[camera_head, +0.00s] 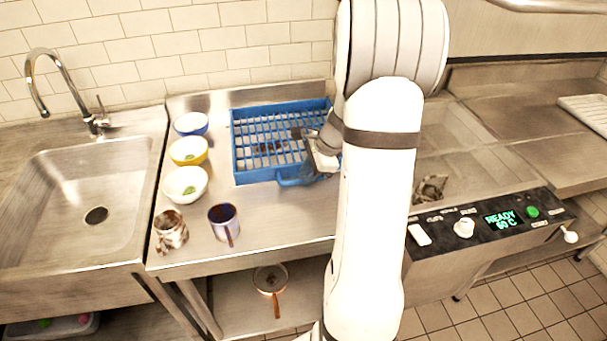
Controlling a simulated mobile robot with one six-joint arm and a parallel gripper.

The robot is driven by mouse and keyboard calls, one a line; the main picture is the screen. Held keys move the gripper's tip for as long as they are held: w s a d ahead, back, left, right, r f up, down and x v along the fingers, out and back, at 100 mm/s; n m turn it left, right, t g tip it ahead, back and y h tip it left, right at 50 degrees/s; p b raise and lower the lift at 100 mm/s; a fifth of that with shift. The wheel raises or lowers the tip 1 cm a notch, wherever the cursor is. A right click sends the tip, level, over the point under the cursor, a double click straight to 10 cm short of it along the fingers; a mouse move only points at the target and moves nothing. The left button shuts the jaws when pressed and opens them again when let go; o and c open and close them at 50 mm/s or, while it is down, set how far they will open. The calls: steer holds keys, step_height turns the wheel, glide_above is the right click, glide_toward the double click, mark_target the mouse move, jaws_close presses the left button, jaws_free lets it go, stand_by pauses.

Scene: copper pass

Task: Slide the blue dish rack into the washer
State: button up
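The blue dish rack (238,167) lies flat on the steel counter left of the washer. It looks mostly empty, with dark shapes seen through its grid. A blue handle (290,183) sticks out at its front right. My gripper (303,152) is at the rack's right part, close to the handle. My arm hides the rack's right edge, and I cannot tell whether the fingers are open or touch the rack. The washer (462,145) is to the right, its bay partly hidden by my arm. Its panel (490,222) reads READY 60 C.
Blue (191,124), yellow (188,151) and white (186,183) bowls stand left of the rack. A stained mug (170,232) and a dark blue mug (223,222) stand in front. A sink (85,200) is at left. A pan (270,281) sits on the lower shelf.

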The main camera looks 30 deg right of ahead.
jaws_close()
steer(key=shift+r, duration=0.1)
